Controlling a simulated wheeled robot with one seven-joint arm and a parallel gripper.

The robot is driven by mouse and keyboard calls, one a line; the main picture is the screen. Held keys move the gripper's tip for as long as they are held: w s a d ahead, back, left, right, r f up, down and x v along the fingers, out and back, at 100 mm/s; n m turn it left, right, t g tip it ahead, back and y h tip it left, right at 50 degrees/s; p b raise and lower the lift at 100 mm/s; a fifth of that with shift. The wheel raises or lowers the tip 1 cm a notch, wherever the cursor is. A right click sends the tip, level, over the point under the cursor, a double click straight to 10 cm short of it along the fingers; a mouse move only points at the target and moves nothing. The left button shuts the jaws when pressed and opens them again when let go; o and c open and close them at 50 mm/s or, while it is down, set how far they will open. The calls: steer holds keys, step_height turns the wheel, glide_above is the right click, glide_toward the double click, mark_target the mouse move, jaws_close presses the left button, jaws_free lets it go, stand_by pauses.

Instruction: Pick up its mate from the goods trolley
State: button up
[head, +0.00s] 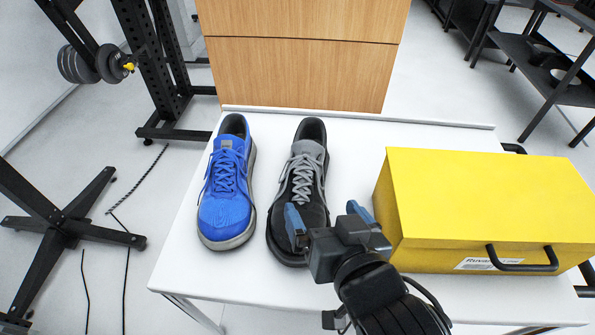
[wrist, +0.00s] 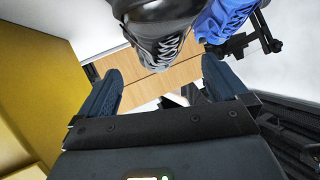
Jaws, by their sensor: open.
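A blue shoe (head: 228,185) with blue laces stands at the left of the white trolley top (head: 350,135). A black shoe (head: 300,180) with grey laces and a grey upper stands right beside it, toes toward me. My gripper (head: 328,215) is open and empty, at the right front of the black shoe, and its left finger overlaps the toe in the head view. In the wrist view, the black shoe (wrist: 160,30) is at the top, above the gap between my fingers (wrist: 163,72). The blue shoe (wrist: 222,18) is at its right. Whether a finger touches the black shoe is unclear.
A yellow box (head: 490,205) with black handles fills the right of the trolley, close to my gripper. A wooden panel (head: 305,65) stands behind the trolley. A black rack (head: 160,60) with weights is at the back left, and a dark shelf (head: 550,70) at the back right.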

mark_target(308, 187)
steer(key=shift+w+a+f, duration=0.1)
steer(key=shift+w+a, duration=0.2)
steer(key=shift+w, duration=0.4)
steer(key=shift+x, duration=1.2)
steer(key=x, duration=0.2)
steer(key=p+x, duration=0.1)
steer(key=x, duration=0.1)
steer(key=shift+w+a+f, duration=0.2)
steer(key=shift+w+a, duration=0.05)
steer(key=shift+a, duration=0.1)
steer(key=shift+c, duration=0.2)
steer(key=c, duration=1.1)
